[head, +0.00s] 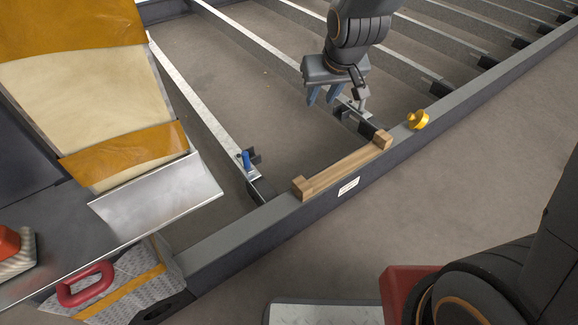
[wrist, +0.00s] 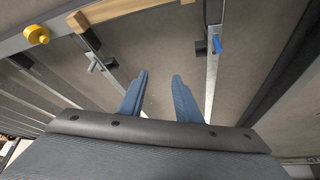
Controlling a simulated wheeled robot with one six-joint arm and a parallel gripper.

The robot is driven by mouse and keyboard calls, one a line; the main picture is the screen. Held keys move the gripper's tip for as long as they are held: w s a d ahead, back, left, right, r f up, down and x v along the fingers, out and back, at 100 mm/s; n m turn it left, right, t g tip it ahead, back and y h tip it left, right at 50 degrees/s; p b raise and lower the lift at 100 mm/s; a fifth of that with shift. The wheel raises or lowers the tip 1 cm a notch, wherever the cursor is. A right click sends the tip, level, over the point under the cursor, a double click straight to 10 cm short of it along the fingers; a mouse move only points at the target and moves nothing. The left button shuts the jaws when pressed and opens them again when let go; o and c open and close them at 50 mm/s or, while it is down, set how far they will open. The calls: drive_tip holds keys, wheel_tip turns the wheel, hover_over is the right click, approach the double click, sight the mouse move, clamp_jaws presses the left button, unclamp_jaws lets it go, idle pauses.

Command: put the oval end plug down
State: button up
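My gripper (head: 322,97) is above the floor inside the frame, behind the near rail. In the wrist view, its two blue fingers (wrist: 160,76) are apart with nothing between them. A yellow piece (head: 418,119) with a rounded body and a short stub sits on the near rail, right of the wooden bar; it also shows at the top left of the wrist view (wrist: 37,34). It may be the oval end plug, but its outline is too small to be sure it is oval. It is clear of the gripper.
A wooden bar with end blocks (head: 342,168) lies on the near rail (head: 235,245). A blue-handled fitting (head: 247,161) and a grey T-shaped fitting (head: 362,98) stand at crossbar ends. A metal-edged bench (head: 160,187) is at left, with a red-handled box (head: 85,286) below.

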drive_tip(key=s+a+r+n+g, duration=0.1)
drive_tip(key=s+a+r, duration=0.1)
drive_tip(key=s, duration=0.8)
drive_tip(key=s+a+r+n+g, duration=0.1)
drive_tip(key=s+a+r+g, duration=0.1)
drive_tip(key=s, duration=0.8)
drive_tip(key=s+a+r+n+g, duration=0.1)
drive_tip(key=s+r, duration=0.3)
drive_tip(key=s, duration=0.6)
drive_tip(key=shift+a+g, duration=0.7)
drive_tip(key=shift+a, duration=0.05)
drive_tip(key=shift+w, duration=0.1)
drive_tip(key=d+r+m+p, duration=0.3)
drive_tip(key=d+r+p, duration=0.7)
drive_tip(key=r+p, duration=0.4)
drive_tip(key=d+r+m+h+p, duration=0.1)
drive_tip(key=d+r+m+p, duration=0.2)
drive_tip(key=d+r+p, duration=0.7)
drive_tip(key=shift+d+r+h+p, duration=0.3)
drive_tip(key=shift+r+p, duration=1.7)
drive_tip(key=shift+p, duration=4.6)
